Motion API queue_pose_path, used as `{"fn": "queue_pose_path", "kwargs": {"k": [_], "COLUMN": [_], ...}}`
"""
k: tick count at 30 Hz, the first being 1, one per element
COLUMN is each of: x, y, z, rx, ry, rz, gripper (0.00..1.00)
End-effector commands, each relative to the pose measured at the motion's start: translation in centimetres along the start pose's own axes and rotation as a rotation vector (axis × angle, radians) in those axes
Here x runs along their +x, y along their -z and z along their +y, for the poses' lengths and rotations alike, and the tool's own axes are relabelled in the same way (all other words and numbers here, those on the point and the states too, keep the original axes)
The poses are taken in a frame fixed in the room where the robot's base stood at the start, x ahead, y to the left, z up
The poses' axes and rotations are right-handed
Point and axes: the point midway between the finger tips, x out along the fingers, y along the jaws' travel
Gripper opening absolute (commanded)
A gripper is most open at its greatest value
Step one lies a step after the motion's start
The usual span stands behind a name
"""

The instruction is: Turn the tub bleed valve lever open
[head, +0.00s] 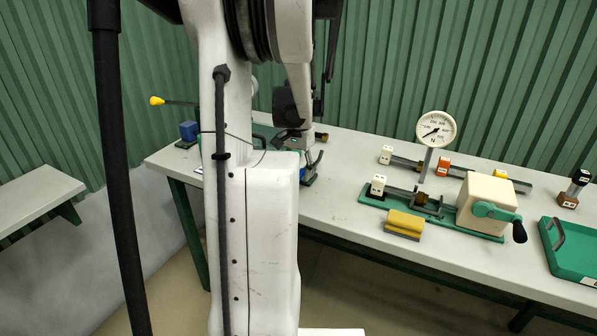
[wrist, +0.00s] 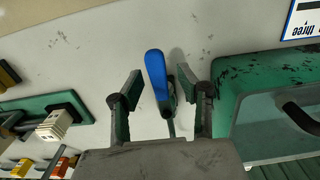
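A blue lever (wrist: 155,68) stands over the grey bench between my two fingers in the wrist view, on a small grey valve body. The green tub (wrist: 232,82) is just to its right. My gripper (wrist: 160,78) is open, one finger on each side of the lever. Gaps show on both sides, though the right finger is close to the valve body; I cannot tell whether it touches. In the head view my arm hides most of the tub and valve, and only a little blue shows beside the arm.
A pressure gauge (head: 436,130) and a cream box with a green crank (head: 490,212) stand on the bench to the right. A yellow block (head: 404,223) lies near the front edge. A green tray (head: 572,250) is at the far right.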

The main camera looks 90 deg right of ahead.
Motion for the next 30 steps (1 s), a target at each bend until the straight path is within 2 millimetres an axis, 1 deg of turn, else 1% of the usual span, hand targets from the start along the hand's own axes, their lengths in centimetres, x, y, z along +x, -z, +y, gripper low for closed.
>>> {"fn": "queue_pose_path", "kwargs": {"k": [7,11,14,21,24,27,30], "x": [-0.1,-1.0,-2.5,-7.4,-9.1,-10.5,-11.4], "y": [0.0,0.0,-0.1,-0.1,0.0,0.0,0.0], "z": [0.1,0.1,0.1,0.0,0.0,0.0,0.0], "rx": [0.0,-0.001,-0.001,-0.001,-0.001,-0.001,-0.001], "ry": [-0.001,-0.001,-0.001,-0.001,-0.001,0.0,0.0], "rz": [0.0,-0.001,-0.001,0.0,0.0,0.0,0.0], "gripper": [0.36,0.36,0.36,0.36,0.36,0.36,0.36]}}
